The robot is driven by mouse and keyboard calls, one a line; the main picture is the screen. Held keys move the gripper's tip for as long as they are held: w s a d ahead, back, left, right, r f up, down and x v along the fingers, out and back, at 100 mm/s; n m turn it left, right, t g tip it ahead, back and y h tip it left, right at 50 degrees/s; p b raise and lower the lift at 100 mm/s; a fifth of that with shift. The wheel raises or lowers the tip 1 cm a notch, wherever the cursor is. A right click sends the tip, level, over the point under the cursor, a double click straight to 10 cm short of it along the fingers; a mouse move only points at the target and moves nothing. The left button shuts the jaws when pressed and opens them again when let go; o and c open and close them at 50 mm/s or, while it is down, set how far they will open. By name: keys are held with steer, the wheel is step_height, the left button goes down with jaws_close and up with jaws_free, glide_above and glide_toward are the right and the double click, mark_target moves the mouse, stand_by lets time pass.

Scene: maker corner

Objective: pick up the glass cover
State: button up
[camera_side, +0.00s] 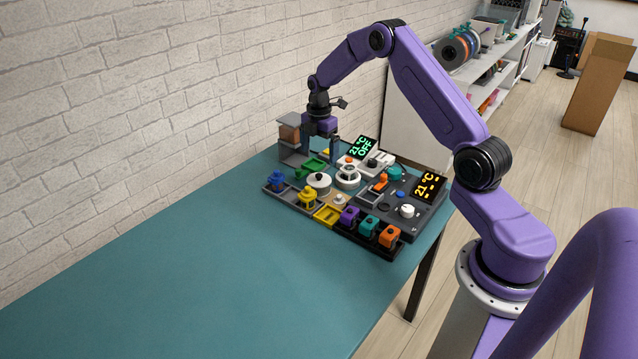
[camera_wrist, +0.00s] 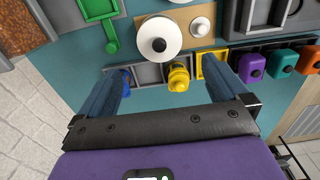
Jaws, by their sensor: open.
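I cannot make out a clear glass cover in either view. A round white piece with a dark centre knob (camera_wrist: 147,31) lies ahead of my fingers in the wrist view; I cannot tell whether it is the cover. In the side view a similar round white piece (camera_side: 318,182) sits near the front of the board, with another white round part (camera_side: 348,178) behind it. My gripper (camera_side: 322,150) is above the back left of the board, pointing down. In the wrist view its fingers (camera_wrist: 164,68) are wide apart with nothing held between them.
The board holds a blue knob (camera_side: 276,178), a yellow knob (camera_side: 308,197), a green part (camera_side: 312,168) and several coloured blocks in a dark rack (camera_side: 345,229). A grey holder with brown contents (camera_side: 289,132) stands beside my gripper, near the brick wall. The teal table (camera_side: 190,270) is clear in front.

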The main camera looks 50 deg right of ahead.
mark_target(319, 174)
step_height(319, 174, down, 12)
steer(key=shift+f, duration=0.1)
stand_by(0.5)
steer(key=c, duration=0.9)
